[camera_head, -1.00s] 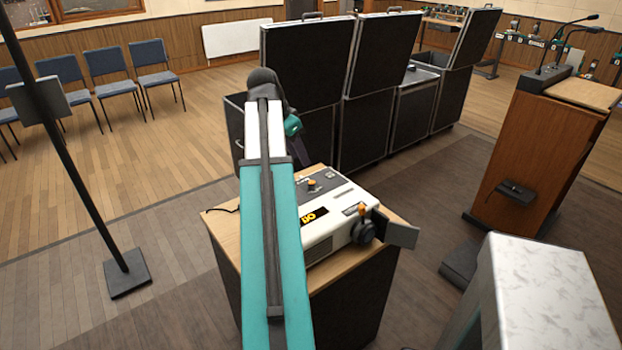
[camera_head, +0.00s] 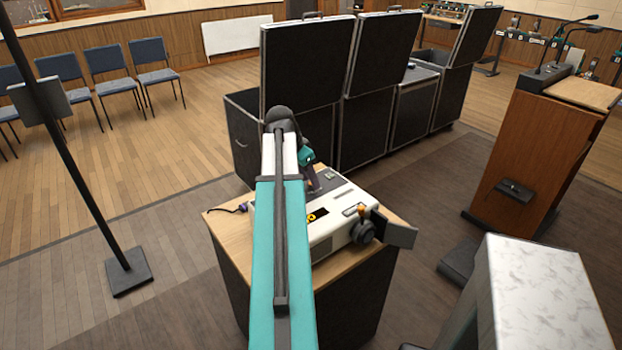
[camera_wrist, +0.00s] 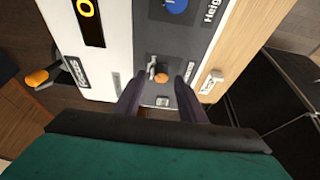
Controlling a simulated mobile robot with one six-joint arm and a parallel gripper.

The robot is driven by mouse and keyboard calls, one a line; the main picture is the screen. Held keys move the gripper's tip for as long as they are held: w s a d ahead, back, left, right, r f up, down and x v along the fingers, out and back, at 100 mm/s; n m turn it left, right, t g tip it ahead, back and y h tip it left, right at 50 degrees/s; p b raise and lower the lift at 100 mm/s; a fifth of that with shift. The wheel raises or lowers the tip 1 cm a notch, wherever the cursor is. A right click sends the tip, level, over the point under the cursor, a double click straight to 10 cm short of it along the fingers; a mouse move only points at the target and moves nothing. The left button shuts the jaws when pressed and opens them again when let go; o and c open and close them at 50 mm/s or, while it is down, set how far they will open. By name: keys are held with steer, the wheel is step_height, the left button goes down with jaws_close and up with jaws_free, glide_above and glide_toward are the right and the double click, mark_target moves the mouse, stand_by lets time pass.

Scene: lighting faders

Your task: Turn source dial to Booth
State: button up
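A white machine (camera_head: 340,222) with a dark grey control panel stands on a small wood-topped cabinet. In the wrist view, a small orange knob (camera_wrist: 161,73) on the grey panel (camera_wrist: 150,45) lies just ahead of and between my fingertips. The small labels around it are too blurred to read, so I cannot confirm it is the source dial. My gripper (camera_wrist: 160,85) is open, its two dark fingers apart on either side of the knob, with no clear contact. In the head view, my gripper (camera_head: 314,188) is over the panel and hides this knob.
A blue dial (camera_wrist: 176,5) beside a "Height" label is on the same panel. An orange-tipped knob (camera_wrist: 37,78) sticks out from the machine's side. A yellow-lit display (camera_wrist: 87,15) is on the white body. Black cases (camera_head: 305,65) stand close behind the cabinet (camera_head: 355,300).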

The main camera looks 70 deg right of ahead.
steer(key=shift+s+d+f, duration=0.15)
steer(key=shift+d+f, duration=0.1)
steer(key=shift+f, duration=0.4)
steer(key=shift+c, duration=0.3)
jaws_close()
